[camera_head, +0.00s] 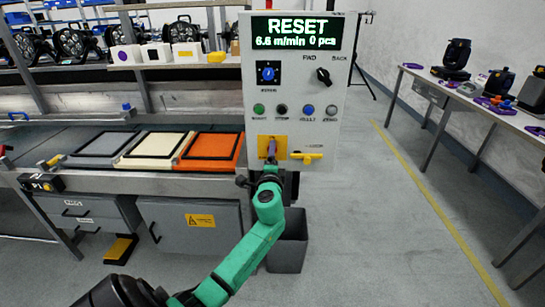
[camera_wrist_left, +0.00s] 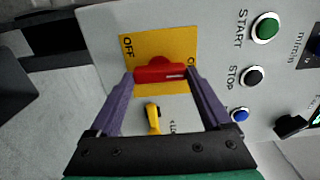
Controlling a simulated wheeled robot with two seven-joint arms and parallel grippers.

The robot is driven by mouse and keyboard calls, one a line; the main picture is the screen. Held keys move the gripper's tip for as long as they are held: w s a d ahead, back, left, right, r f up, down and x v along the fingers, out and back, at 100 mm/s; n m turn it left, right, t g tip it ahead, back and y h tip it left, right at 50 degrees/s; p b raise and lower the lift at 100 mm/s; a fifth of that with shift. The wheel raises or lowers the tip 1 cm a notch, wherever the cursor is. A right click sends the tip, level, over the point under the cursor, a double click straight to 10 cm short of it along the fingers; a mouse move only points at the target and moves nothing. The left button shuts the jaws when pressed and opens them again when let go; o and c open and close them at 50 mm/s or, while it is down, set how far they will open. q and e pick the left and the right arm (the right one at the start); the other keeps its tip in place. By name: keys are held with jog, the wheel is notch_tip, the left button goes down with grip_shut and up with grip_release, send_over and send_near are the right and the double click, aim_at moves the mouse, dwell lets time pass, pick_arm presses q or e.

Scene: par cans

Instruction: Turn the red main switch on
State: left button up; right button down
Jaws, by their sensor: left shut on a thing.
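The red main switch (camera_wrist_left: 160,71) sits on a yellow plate (camera_wrist_left: 150,45) in the left wrist view. Its handle lies crosswise between the two fingers, with a pale mark at its right end. "OFF" shows at the plate's upper left; a second label at the right is partly hidden by a finger. My left gripper (camera_wrist_left: 161,76) is shut on the handle, one purple finger at each end. In the head view the left gripper (camera_head: 270,150) is at the yellow plate (camera_head: 262,141) low on the control panel and hides the switch. My right gripper is out of view.
The panel (camera_head: 330,115) has a display reading "RESET", knobs and a row of buttons. A yellow lever (camera_head: 307,156) is right beside the switch plate. A conveyor with framed panels (camera_head: 213,148) is left, a grey bin (camera_head: 288,250) below. Floor at right is clear.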

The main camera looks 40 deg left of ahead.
pick_arm(q)
jog(key=shift+a+r, duration=0.2)
jog(key=shift+r, duration=0.05)
jog(key=o, duration=1.1)
jog(key=shift+c, duration=0.2)
jog(key=shift+o, duration=0.5)
jog(key=shift+a+f, duration=0.1)
jog(key=shift+f, duration=0.05)
jog(key=b+v, duration=0.1)
jog(key=v, duration=1.3)
jog(key=shift+s+d, duration=0.15)
jog(key=shift+d, duration=0.1)
